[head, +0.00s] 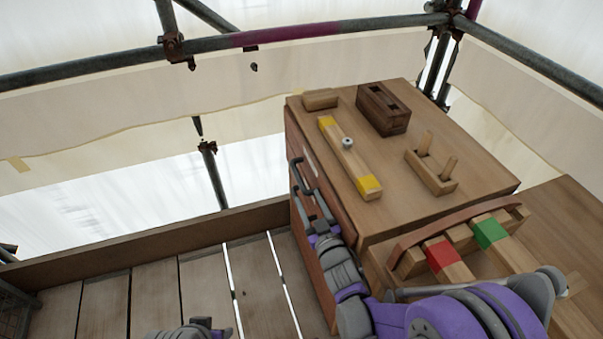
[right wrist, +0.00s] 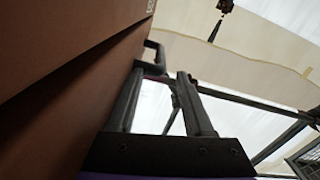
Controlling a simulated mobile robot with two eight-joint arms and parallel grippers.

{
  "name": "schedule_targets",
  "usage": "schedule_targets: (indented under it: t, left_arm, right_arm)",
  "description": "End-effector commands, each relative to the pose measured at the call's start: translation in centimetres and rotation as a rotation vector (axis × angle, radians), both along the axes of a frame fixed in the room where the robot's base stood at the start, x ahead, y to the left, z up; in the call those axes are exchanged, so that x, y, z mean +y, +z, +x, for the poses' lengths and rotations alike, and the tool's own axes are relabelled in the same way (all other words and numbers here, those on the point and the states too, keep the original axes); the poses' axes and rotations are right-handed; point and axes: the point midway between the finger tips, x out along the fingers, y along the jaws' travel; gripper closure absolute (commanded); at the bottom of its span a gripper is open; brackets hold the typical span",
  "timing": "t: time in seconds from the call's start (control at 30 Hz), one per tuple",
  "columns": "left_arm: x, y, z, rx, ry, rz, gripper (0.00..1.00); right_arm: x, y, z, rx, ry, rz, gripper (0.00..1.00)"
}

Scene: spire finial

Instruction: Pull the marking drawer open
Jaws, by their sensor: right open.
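The wooden chest (head: 375,215) has reddish-brown drawer fronts on its left side. A dark bar handle (head: 298,172) stands out from the upper drawer front, with a small pale label (head: 310,158) beside it. Which drawer is the marking drawer cannot be read. My right gripper (head: 318,218) is open, close to the drawer front and just below the handle's near end. In the right wrist view its two fingers (right wrist: 162,98) are apart with nothing between them, and the handle (right wrist: 152,54) shows past the fingertips. Part of my left gripper (head: 203,324) shows at the bottom edge; its jaws are unclear.
On the chest top lie a yellow-ended wooden bar (head: 348,157), a dark slotted block (head: 383,108) and a pegged block (head: 432,168). A tray (head: 400,272) holds red and green banded pieces. Scaffold tubes (head: 100,65) run behind. The plank floor (head: 150,290) left of the chest is clear.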

Motion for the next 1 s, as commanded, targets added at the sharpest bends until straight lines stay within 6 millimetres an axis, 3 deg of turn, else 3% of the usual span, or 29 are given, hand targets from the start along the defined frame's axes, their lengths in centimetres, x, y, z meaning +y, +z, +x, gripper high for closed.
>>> schedule_targets:
  t: [0.3, 0.5, 0.9, 1.0]
  left_arm:
    - [0.0, -0.4, 0.1, 0.001, 0.000, 0.000, 0.50]
    - [0.0, -0.6, 0.1, 0.002, 0.000, 0.000, 0.50]
    - [0.0, -0.6, 0.1, 0.002, 0.000, 0.000, 0.50]
    - [0.0, -0.6, 0.1, 0.002, 0.000, 0.000, 0.50]
  right_arm:
    - [1.9, -0.1, 5.8, 0.002, 0.000, -0.002, 0.48]
    - [2.6, -0.1, 8.2, 0.002, 0.000, -0.002, 0.48]
    - [2.9, 0.0, 8.9, 0.001, -0.001, -0.001, 0.48]
    - [2.9, 0.0, 8.9, 0.001, -0.001, -0.001, 0.66]
